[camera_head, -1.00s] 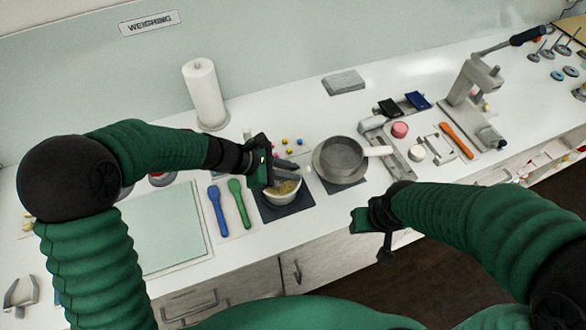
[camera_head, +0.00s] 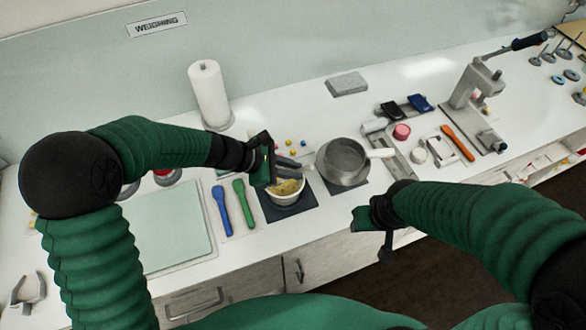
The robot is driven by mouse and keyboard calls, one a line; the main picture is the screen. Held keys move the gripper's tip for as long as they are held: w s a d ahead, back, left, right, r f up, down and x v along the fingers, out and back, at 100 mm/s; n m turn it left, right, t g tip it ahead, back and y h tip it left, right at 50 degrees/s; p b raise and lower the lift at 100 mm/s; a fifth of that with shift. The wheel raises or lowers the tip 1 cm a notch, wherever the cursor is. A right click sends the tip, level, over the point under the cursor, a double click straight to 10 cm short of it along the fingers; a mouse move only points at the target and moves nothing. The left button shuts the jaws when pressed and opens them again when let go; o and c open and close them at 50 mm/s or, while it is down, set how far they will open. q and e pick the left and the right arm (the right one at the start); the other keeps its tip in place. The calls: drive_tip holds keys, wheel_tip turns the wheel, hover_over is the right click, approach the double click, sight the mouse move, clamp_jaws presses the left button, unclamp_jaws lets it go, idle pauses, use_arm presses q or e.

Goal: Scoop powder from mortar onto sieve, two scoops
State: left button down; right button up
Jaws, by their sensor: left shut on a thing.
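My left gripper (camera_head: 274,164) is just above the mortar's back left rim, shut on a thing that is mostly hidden. A grey piece (camera_head: 288,163) shows beside its fingers over the mortar; I cannot tell if it is the scoop. The sieve (camera_head: 343,160), a round grey pan with a pale handle, sits on another dark mat right of the mortar. My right gripper (camera_head: 368,218) hangs in front of the bench edge, away from everything; its fingers are not clear.
A blue spoon (camera_head: 222,211) and a green spoon (camera_head: 244,203) lie left of the mortar, beside a pale green board (camera_head: 165,230). A paper roll (camera_head: 209,95) stands behind. A press (camera_head: 474,100), an orange tool (camera_head: 458,143) and small jars lie right of the sieve.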

use_arm(q)
drive_tip(key=r+p, duration=0.2)
drive_tip(key=r, duration=0.1)
drive_tip(key=shift+d+r, duration=0.2)
wheel_tip(320, 180, up, 2)
drive_tip(key=shift+a+r+p, duration=0.1)
drive_tip(key=shift+r+p, duration=0.1)
drive_tip(key=shift+p, duration=1.05)
drive_tip(key=shift+f, duration=0.1)
drive_tip(key=c, duration=2.1)
unclamp_jaws()
clamp_jaws()
